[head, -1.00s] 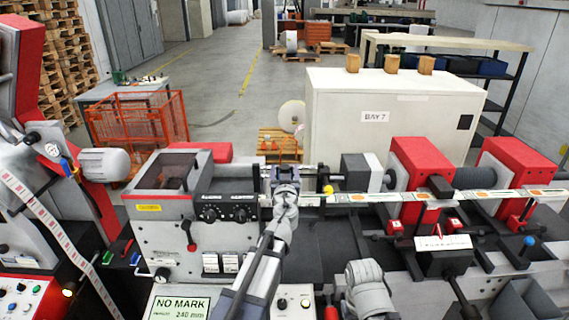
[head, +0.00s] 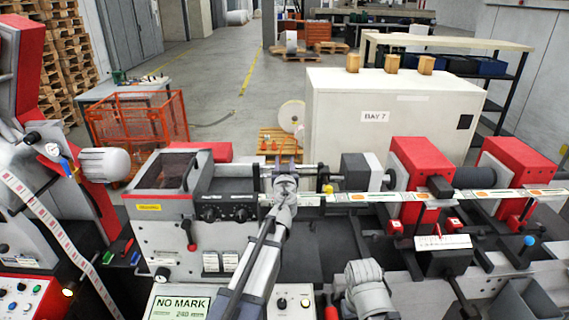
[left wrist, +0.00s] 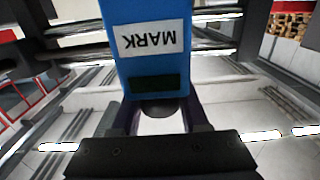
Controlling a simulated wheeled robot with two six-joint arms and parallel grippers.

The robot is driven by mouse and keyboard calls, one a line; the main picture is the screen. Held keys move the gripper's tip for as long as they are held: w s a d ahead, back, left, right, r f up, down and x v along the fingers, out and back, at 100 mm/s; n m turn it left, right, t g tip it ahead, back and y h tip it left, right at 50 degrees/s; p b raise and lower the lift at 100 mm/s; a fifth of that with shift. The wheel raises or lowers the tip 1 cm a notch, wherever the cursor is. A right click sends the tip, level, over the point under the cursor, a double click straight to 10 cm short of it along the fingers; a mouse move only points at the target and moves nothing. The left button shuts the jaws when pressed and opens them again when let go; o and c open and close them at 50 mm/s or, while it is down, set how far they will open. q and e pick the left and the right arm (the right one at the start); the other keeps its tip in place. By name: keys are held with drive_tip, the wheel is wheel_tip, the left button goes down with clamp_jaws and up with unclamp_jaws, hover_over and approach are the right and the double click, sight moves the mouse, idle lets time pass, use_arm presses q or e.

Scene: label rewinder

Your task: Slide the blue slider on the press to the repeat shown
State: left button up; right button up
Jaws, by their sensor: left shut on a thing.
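The blue slider (left wrist: 158,65) fills the upper middle of the left wrist view. It carries a white label that reads MARK upside down and a dark patch below it. It sits at the metal rails (left wrist: 215,45) of the press. My left gripper (left wrist: 158,112) is shut on the slider, with a finger at each side of its lower end. In the head view my left gripper (head: 284,183) is at the rails in the middle of the press and hides the slider. The display (head: 180,306) reads NO MARK, with a repeat of 240 mm. My right gripper is not visible.
The press front (head: 190,240) with knobs and a red lever stands left of my left arm. A printed label web (head: 370,197) runs right past red print units (head: 420,165). A white cabinet (head: 385,125) stands behind. My right arm shows at lower middle.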

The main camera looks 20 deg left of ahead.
use_arm(q)
clamp_jaws()
idle(0.8)
